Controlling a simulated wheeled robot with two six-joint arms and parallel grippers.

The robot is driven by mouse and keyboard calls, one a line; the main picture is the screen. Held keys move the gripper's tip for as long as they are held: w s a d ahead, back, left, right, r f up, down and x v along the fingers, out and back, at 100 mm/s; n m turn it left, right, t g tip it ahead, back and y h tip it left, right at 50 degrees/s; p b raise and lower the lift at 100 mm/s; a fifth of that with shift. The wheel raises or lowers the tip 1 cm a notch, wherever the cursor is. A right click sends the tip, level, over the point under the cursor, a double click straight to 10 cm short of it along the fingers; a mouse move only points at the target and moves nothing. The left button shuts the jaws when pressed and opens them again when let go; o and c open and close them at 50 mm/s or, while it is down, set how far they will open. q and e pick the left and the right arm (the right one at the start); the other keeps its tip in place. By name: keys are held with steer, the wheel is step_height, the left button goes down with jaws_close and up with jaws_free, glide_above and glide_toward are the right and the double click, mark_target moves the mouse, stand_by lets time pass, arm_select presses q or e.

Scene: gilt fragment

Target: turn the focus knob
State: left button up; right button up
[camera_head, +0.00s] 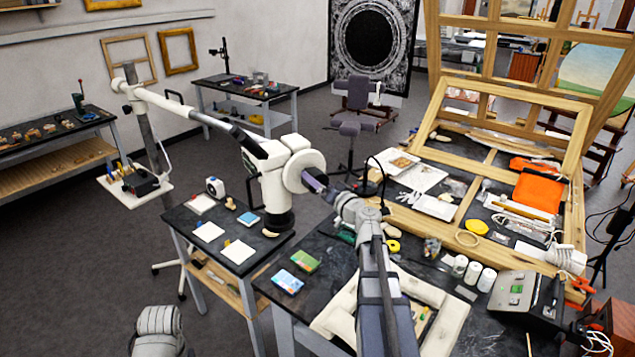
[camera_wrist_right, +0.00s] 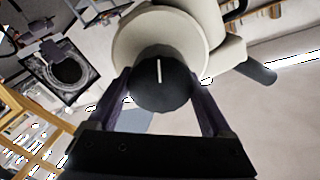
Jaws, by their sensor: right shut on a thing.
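The focus knob (camera_wrist_right: 160,85) is a black round knob with a white line on its face, seen in the right wrist view. The line stands almost upright in that picture. The knob sits on a pale round housing of the white microscope (camera_head: 272,187), which is carried on a long jointed arm in the head view. My right gripper (camera_wrist_right: 162,90) has one finger on each side of the knob and is shut on it. In the head view the right gripper (camera_head: 318,184) is at the housing's right side and the knob is mostly hidden.
A small black table (camera_head: 188,222) with white pads and small boxes stands below the microscope. A black workbench (camera_head: 408,262) at right holds a wooden frame (camera_head: 480,170), an orange cloth (camera_head: 535,193) and white jars.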

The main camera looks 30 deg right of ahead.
steer(key=shift+m, duration=0.3)
steer(key=o, duration=1.2)
steer(key=shift+c, duration=0.2)
steer(key=s, duration=0.7)
steer(key=shift+s+d, duration=0.2)
steer(key=shift+s, duration=0.2)
steer(key=shift+f, duration=0.1)
